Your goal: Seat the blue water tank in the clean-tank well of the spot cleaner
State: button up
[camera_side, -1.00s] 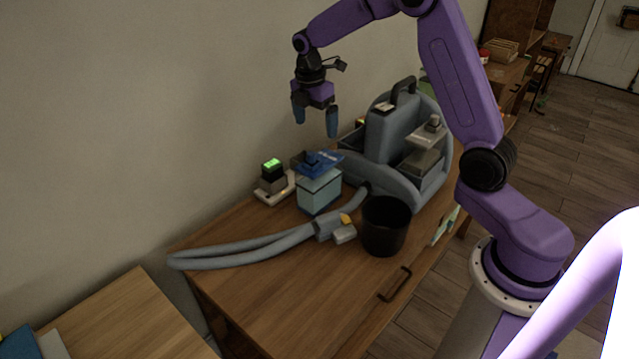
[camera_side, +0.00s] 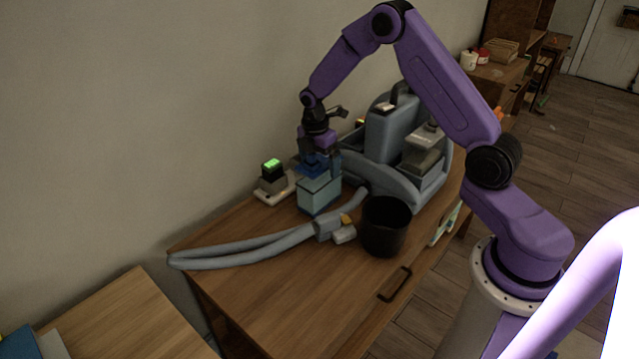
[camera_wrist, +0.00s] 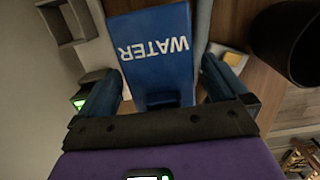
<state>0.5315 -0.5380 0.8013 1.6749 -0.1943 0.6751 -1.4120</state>
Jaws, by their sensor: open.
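The water tank (camera_side: 319,194) stands upright on the wooden cabinet top, a pale blue box with a darker blue top. In the wrist view its blue top (camera_wrist: 155,50) reads "WATER". My gripper (camera_side: 320,172) is down at the tank's top, and the wrist view shows its open fingers (camera_wrist: 163,88) on either side of a narrower blue part. I cannot tell whether they touch it. The grey-blue spot cleaner (camera_side: 388,170) stands behind and to the right of the tank. One open bay shows at its left, partly hidden by my gripper; a greyish tank (camera_side: 424,152) sits at its right.
A device with a green display (camera_side: 272,176) stands left of the tank. A grey hose (camera_side: 245,248) with a nozzle lies in front. A black bin (camera_side: 385,226) stands to the right and also shows in the wrist view (camera_wrist: 292,42). The cabinet's front area (camera_side: 300,300) is clear.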

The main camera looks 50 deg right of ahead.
jog(key=shift+f, duration=0.3)
jog(key=c, duration=1.7)
grip_shut()
jog(key=shift+r, duration=0.15)
